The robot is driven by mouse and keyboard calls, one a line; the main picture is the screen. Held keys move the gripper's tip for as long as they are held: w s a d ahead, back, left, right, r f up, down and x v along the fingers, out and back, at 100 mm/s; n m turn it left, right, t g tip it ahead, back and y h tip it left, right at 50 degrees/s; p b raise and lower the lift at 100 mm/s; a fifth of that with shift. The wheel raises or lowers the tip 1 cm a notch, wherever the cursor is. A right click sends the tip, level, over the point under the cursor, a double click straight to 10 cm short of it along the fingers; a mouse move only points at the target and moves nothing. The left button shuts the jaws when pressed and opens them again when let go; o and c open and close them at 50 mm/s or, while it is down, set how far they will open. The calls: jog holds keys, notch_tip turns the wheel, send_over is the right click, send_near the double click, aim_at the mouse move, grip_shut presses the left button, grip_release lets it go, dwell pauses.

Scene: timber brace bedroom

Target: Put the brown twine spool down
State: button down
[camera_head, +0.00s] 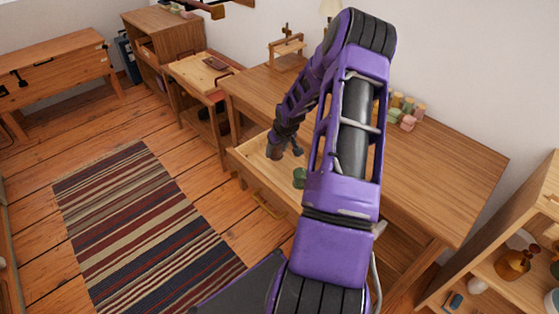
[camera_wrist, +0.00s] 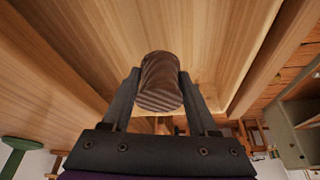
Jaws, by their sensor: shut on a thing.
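The brown twine spool (camera_wrist: 160,85) is a small striped brown cylinder. It sits between the two dark fingers of my gripper (camera_wrist: 160,78), which are shut on it. In the head view the spool (camera_head: 273,152) shows just below my gripper (camera_head: 281,144), inside the open drawer (camera_head: 240,156) of the wooden desk. Pale drawer wood fills much of the wrist view behind the spool. I cannot tell whether the spool touches the drawer floor.
A green spool-like thing (camera_head: 299,178) is in the drawer, partly hidden by my arm. Several small coloured items (camera_head: 407,108) stand on the desk top (camera_head: 440,165). A striped rug (camera_head: 140,225) lies on the floor. A shelf (camera_head: 510,285) stands at the right.

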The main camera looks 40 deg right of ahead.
aim_at(277, 157)
jog(key=shift+f+b, duration=0.3)
jog(key=shift+f, duration=1.7)
jog(key=shift+f, duration=0.15)
jog(key=shift+f, duration=0.15)
jog(key=shift+c, duration=0.9)
grip_release()
jog(key=shift+r, duration=0.2)
jog(key=shift+r, duration=0.3)
jog(key=p+v, duration=0.2)
jog(key=v, duration=0.9)
jog(key=shift+r, duration=0.3)
jog(key=shift+a, duration=0.1)
